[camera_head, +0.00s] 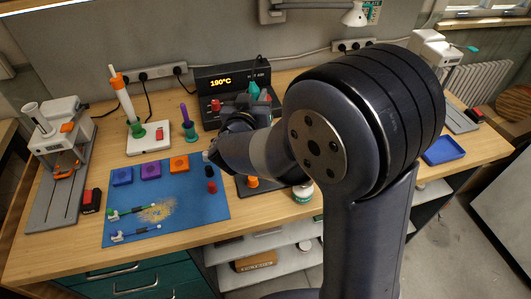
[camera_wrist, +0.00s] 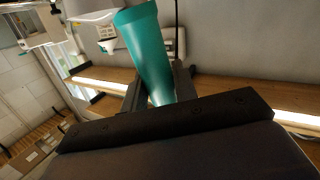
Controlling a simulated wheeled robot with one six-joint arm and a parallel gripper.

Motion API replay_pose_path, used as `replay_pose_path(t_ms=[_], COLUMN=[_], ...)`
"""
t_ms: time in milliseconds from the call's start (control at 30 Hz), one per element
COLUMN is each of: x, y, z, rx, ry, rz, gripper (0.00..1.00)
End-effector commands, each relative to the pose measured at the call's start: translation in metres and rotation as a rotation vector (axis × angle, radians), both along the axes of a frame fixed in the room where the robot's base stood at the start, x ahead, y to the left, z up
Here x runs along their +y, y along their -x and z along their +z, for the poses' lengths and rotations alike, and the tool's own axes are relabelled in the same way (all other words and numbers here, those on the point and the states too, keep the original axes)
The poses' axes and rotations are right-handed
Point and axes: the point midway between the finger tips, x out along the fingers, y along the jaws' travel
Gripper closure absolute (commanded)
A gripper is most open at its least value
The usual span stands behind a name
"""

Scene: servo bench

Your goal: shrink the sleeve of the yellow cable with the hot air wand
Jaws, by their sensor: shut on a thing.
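My gripper (camera_head: 254,106) is shut on a teal tapered handle (camera_wrist: 150,45), which looks like the hot air wand. In the wrist view the handle stands up between my two dark fingers, leaning left. In the head view its teal top (camera_head: 254,91) shows in front of the black station (camera_head: 232,74), whose display reads 190°C. The wand's nozzle cannot be made out. A green-ended cable (camera_head: 132,211) and a blue-ended cable (camera_head: 135,233) lie on the blue mat (camera_head: 208,206). I cannot make out a yellow cable or its sleeve; my arm hides part of the bench.
Blue, purple (camera_head: 151,170) and orange blocks line the mat's back edge. A white-and-orange tool (camera_head: 122,95) and a purple rod (camera_head: 186,117) stand behind. A white press (camera_head: 60,135) is at left, a blue tray (camera_head: 444,150) at right.

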Motion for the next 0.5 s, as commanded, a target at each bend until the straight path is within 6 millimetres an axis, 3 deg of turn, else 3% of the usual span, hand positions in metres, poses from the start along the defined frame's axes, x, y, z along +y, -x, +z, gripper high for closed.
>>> replay_pose_path(t_ms=[500], x=[-0.0105], y=[-0.0031], z=[0.0005], rx=[-0.001], ry=[0.0], rz=[-0.001], gripper=[0.93])
